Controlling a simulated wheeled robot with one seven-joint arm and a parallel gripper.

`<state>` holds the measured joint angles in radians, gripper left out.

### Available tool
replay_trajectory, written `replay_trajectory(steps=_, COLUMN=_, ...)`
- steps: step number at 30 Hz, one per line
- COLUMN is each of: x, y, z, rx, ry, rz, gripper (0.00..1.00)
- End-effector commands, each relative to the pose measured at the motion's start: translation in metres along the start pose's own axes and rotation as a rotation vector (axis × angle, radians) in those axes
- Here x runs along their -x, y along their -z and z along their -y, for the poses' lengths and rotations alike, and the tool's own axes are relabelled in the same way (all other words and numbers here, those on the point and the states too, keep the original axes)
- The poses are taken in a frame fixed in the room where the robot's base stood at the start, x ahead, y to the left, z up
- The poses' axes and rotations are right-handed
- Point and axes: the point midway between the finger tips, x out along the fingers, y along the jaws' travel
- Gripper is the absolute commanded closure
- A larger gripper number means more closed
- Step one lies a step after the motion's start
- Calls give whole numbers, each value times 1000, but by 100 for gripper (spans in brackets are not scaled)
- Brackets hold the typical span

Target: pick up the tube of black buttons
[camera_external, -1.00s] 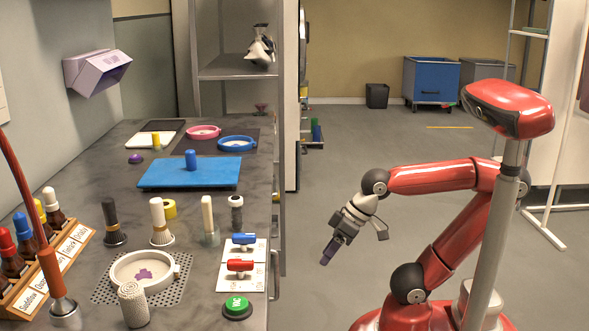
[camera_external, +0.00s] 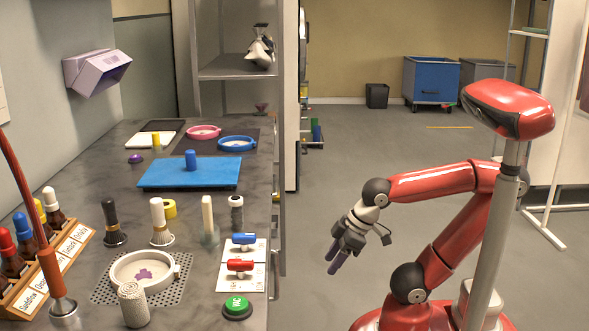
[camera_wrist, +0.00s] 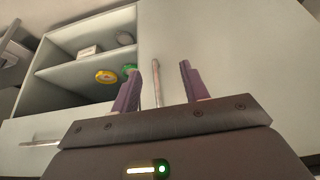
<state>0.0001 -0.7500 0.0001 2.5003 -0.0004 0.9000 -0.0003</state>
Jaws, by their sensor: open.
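I cannot make out a tube of black buttons for certain. A small grey, dark-banded cylinder (camera_external: 236,213) stands upright on the counter, right of a pale-handled tool; whether it is the tube I cannot tell. My gripper (camera_external: 338,262) hangs over the floor to the right of the counter, pointing down and apart from everything on it. In the wrist view my gripper (camera_wrist: 158,88) has its two purple fingers apart with nothing between them.
The counter (camera_external: 98,195) holds a blue board (camera_external: 155,175), a white hoop (camera_external: 116,272), a green button (camera_external: 237,306) and upright tools. The wrist view shows a pale cabinet (camera_wrist: 225,45) with an open shelf holding a yellow ring (camera_wrist: 106,76). Floor between arm and counter is clear.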

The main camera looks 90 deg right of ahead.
Motion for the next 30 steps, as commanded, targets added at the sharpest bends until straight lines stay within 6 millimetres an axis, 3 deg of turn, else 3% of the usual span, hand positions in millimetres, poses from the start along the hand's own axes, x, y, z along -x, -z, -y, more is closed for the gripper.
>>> replay_trajectory(steps=13, x=0, y=0, z=0, rx=-1, ry=0, rz=0, gripper=55)
replay_trajectory(steps=15, x=0, y=0, z=0, rx=-1, ry=0, rz=0, gripper=49)
replay_trajectory(steps=23, x=1, y=1, z=0, rx=0, ry=0, rz=-1, gripper=49)
replay_trajectory(steps=26, x=14, y=9, z=0, rx=-1, ry=1, rz=-5, gripper=49)
replay_trajectory(steps=30, x=68, y=39, z=0, rx=-1, ry=0, rz=-11, gripper=49)
